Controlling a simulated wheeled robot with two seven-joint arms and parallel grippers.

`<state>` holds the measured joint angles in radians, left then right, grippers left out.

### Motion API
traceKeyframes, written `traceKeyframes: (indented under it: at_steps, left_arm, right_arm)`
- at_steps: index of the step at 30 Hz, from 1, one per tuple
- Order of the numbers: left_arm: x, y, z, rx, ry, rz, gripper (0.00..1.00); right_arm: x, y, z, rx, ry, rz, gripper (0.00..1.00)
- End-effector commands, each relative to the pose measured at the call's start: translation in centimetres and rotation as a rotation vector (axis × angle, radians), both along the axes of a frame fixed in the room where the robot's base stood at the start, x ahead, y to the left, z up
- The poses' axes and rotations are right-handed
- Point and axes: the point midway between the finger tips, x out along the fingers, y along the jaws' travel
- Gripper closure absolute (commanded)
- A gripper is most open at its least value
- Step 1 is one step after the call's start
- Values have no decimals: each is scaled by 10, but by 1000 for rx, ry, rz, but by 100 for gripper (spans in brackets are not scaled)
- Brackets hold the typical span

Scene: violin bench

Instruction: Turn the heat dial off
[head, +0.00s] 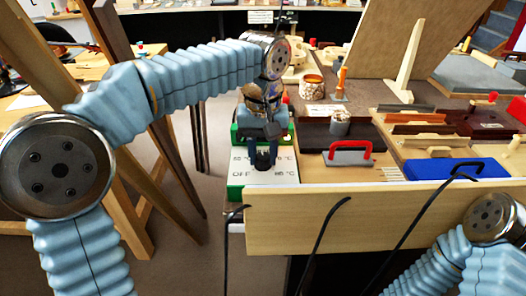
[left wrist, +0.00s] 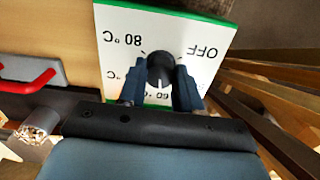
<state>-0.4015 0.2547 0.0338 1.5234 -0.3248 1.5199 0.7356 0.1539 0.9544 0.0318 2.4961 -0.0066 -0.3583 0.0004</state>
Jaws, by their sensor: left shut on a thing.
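The heat dial (head: 264,160) is a black round knob on a white panel (head: 235,179) with green edges. The panel has printed marks, with OFF at the near left and 80 °C at the near right in the head view. My left gripper (head: 264,151) reaches down over the panel and is shut on the dial. In the left wrist view the fingers (left wrist: 160,88) stand on both sides of the dial (left wrist: 161,68), and the OFF print is at upper right. I cannot tell which mark the dial points to. My right gripper is not in view.
A wooden bench front (head: 300,222) with black cables is right of and below the panel. A red-handled tool (head: 349,157), a metal cup (head: 340,123) and a blue case (head: 455,168) are to the right. Wooden legs (head: 150,190) stand at left.

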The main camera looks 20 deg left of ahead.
Motion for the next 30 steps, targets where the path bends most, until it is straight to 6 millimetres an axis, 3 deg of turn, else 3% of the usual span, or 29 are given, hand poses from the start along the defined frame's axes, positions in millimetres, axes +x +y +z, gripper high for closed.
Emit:
traceKeyframes:
  at_steps: [18,30]
  left_arm:
    - [0,0,1,-1,-4,570,97]
    - [0,0,1,-1,-5,818,97]
  right_arm:
    - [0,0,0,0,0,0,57]
    - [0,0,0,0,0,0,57]
